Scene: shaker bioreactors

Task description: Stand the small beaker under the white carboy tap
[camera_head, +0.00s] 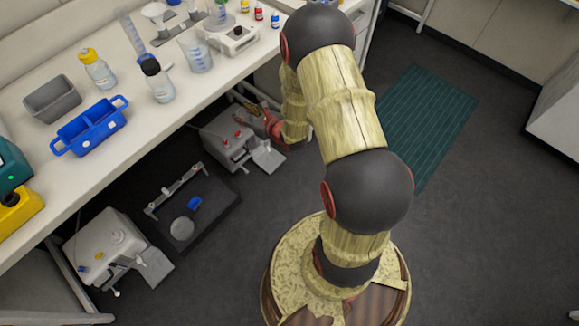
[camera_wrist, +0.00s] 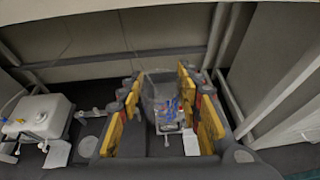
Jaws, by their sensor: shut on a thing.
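My gripper (camera_wrist: 163,105) is shut on a clear small beaker (camera_wrist: 157,88), which sits between the yellow fingers in the wrist view. Bits of red and blue show in or through the beaker. A second white carboy-like unit (camera_head: 104,243) stands on the floor at the lower left; a white one (camera_wrist: 38,116) shows at the left of the wrist view.
A dark platform (camera_head: 215,222) with a round clear item and a blue piece lies between the two units. The bench above (camera_head: 130,145) holds a blue rack (camera_head: 105,128), a grey tray (camera_head: 52,98), bottles and glassware. Open floor (camera_head: 235,265) lies in front.

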